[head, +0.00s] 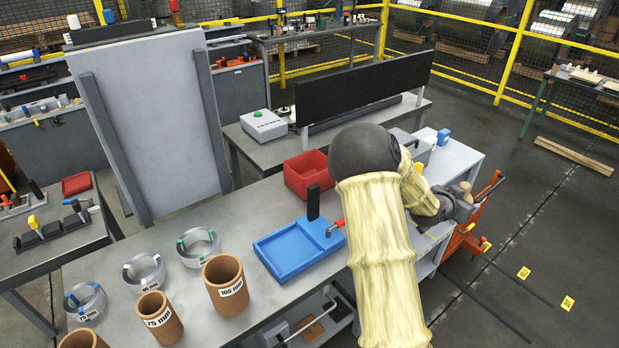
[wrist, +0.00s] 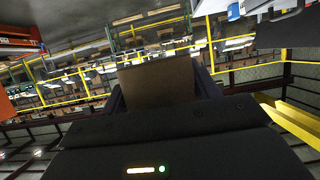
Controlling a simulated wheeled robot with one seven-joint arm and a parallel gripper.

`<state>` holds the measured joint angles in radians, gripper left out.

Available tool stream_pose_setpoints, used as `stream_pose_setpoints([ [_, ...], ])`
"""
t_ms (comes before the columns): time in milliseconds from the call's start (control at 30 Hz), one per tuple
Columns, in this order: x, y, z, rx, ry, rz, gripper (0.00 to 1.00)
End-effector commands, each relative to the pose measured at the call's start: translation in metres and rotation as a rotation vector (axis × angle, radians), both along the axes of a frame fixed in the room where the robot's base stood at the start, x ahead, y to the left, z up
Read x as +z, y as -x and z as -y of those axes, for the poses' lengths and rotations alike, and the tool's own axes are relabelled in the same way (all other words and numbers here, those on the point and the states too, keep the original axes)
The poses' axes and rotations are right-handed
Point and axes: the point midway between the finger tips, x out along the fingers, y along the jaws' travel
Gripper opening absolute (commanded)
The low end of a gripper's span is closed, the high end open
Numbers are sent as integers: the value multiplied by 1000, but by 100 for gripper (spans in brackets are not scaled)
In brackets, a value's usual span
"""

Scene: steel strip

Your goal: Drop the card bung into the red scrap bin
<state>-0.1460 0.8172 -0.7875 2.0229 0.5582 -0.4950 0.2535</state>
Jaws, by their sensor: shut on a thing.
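My gripper (head: 462,196) is at the right end of the bench, beyond my arm, and shut on the card bung. The bung is a small tan piece (head: 466,186) at the jaws in the head view. In the wrist view the bung (wrist: 158,83) is a flat brown card shape between the two dark fingers. The red scrap bin (head: 306,187) stands on the bench left of my arm, well apart from my gripper. Its open top shows; its floor is only partly visible.
A blue tray (head: 272,268) with a black upright and a red-handled clamp sits in front of the bin. Several card tubes (head: 226,290) and steel coils (head: 198,250) stand at the left. An orange truck (head: 470,240) is beside the bench's right end.

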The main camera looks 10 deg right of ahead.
Motion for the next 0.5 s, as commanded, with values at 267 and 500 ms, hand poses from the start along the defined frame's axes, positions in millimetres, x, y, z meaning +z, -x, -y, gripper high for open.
stream_pose_setpoints([
  [267, -4, -1, -3, 11, 0, -1, 39],
  [500, -48, -18, -50, 182, -5, -6, 39],
])
